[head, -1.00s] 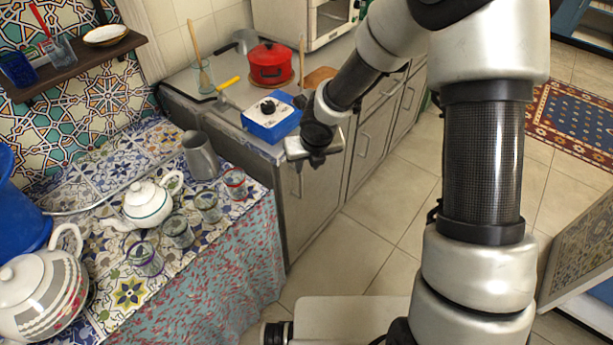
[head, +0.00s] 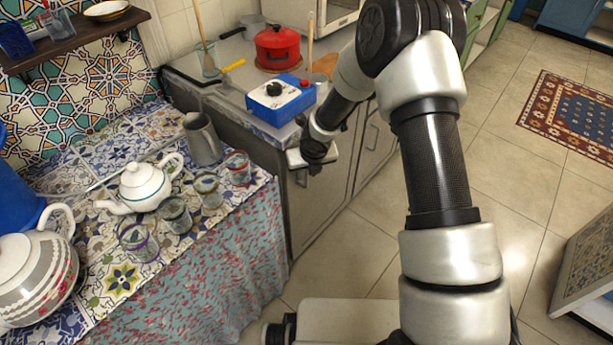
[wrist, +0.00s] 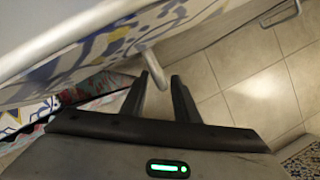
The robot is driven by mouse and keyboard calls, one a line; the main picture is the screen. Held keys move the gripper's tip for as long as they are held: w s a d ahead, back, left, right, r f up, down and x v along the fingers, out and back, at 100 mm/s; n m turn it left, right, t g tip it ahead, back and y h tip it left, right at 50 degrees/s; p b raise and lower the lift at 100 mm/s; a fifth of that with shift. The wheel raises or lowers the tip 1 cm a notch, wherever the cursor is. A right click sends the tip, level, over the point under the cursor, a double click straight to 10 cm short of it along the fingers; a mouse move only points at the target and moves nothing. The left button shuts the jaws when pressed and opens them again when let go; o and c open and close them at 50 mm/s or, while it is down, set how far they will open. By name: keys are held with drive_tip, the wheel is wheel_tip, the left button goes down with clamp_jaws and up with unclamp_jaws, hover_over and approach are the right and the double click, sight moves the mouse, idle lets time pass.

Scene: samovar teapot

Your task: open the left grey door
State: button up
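The left grey door (head: 318,215) is the cabinet front below the counter, right of the tiled table, and looks shut in the head view. My gripper (head: 315,167) is at the upper part of this door, just below the counter edge, and hides part of it. In the wrist view, my gripper (wrist: 163,78) is open, with a gap between its two dark fingers. A pale metal handle (wrist: 152,62) shows at the tip of the left finger and runs down toward the gap. I cannot tell whether the fingers touch it.
A blue box with knobs (head: 280,100) and a red pot (head: 279,48) stand on the counter above. The tiled table (head: 130,285) with a teapot and several glasses is close on the left. Another door handle (wrist: 281,14) shows at right. Floor (head: 350,255) before the door is free.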

drive_tip(key=shift+w+f, duration=0.2)
drive_tip(key=shift+f, duration=0.25)
clamp_jaws()
